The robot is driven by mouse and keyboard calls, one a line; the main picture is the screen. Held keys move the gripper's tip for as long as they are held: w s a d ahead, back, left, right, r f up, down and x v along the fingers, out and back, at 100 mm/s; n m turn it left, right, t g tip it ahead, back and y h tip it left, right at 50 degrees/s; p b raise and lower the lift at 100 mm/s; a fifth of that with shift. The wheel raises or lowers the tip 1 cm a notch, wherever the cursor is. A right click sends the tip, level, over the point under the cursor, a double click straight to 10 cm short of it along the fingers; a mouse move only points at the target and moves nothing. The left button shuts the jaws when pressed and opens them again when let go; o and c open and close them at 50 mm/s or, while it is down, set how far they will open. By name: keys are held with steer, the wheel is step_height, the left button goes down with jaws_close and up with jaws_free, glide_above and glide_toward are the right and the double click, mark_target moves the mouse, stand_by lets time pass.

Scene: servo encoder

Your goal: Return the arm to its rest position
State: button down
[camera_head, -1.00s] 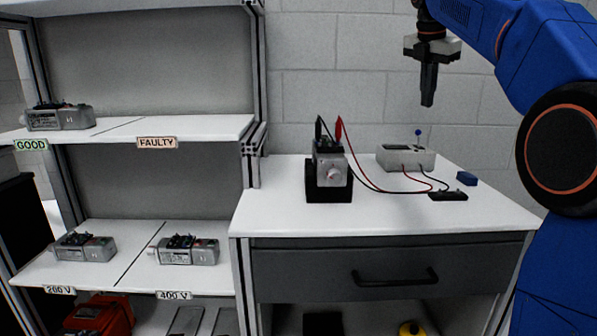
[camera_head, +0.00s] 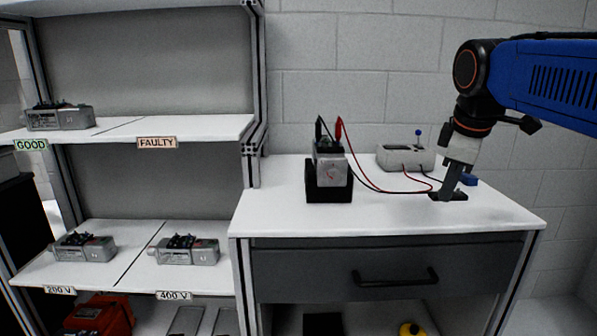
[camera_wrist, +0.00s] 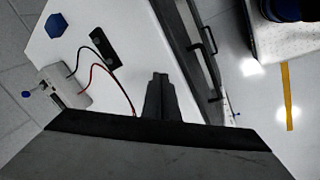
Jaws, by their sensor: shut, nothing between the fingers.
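My gripper (camera_head: 449,190) is shut and empty, pointing down at the right side of the white bench top in the head view. In that view it partly covers the small black block and the blue piece. In the wrist view the closed fingers (camera_wrist: 160,80) show above the bench, with nothing between them. My blue arm comes in from the right edge of the head view.
A motor stands in a black holder (camera_head: 328,190) with black and red probes. A grey meter box (camera_head: 405,158) stands behind. A black block (camera_wrist: 104,47) and blue piece (camera_wrist: 56,25) lie near. Motors (camera_head: 60,117) sit on the left shelves.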

steer(key=s+a+f+m, duration=0.1)
steer(key=s+f+m, duration=0.4)
steer(key=s+f, duration=0.4)
steer(key=s+a+f+m+y, duration=0.1)
steer(key=s+f+m, duration=0.4)
steer(key=s+f, duration=0.4)
step_height(320, 180, down, 6)
steer(key=shift+s+r+m+t, duration=0.15)
steer(key=shift+m+t, duration=0.25)
